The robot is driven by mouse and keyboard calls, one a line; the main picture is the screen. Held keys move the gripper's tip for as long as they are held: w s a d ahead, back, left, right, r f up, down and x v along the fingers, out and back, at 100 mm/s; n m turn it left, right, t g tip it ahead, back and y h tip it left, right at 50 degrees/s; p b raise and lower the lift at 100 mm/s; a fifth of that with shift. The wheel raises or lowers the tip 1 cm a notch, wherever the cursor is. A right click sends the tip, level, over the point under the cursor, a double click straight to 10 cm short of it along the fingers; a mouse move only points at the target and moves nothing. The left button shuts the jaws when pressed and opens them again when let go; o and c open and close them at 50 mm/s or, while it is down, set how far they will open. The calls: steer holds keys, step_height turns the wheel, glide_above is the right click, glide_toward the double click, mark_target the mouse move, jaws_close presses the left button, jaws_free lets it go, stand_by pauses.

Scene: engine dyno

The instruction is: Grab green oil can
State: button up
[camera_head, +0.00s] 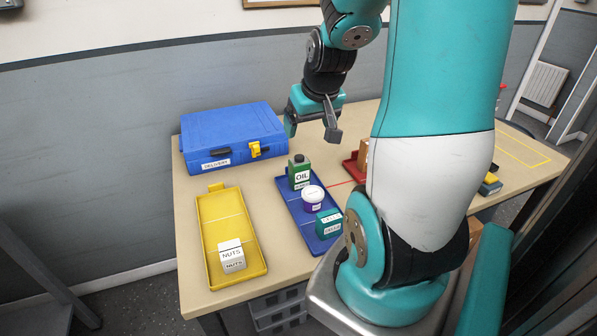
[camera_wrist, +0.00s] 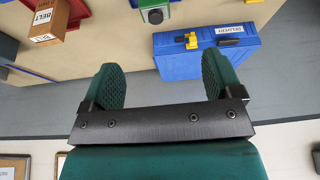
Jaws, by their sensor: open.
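The green oil can (camera_head: 299,172), with a white OIL label and a dark cap, stands upright at the far end of the blue tray (camera_head: 294,207). It also shows upside down at the top edge of the wrist view (camera_wrist: 154,12), partly cut off. My gripper (camera_head: 312,130) is open and empty, above the table and higher than the can. Its two green-padded fingers are spread apart in the wrist view (camera_wrist: 164,88), with nothing between them.
A white and purple tub (camera_head: 313,197) and a green box (camera_head: 328,223) share the blue tray. A yellow tray (camera_head: 219,207) holds a NUTS box (camera_head: 231,256). A blue case (camera_head: 232,137) stands behind at left. A red tray (camera_head: 350,166) with a brown box is at right, partly hidden by my arm.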

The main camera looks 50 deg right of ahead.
mark_target(301, 158)
steer(key=x, duration=1.1)
steer(key=shift+s+d+f+b, duration=0.1)
steer(key=shift+d+b, duration=0.25)
steer(key=shift+d, duration=0.05)
steer(key=shift+x, duration=3.1)
steer(key=shift+d, duration=0.25)
steer(key=c, duration=1.1)
steer(key=shift+r, duration=0.25)
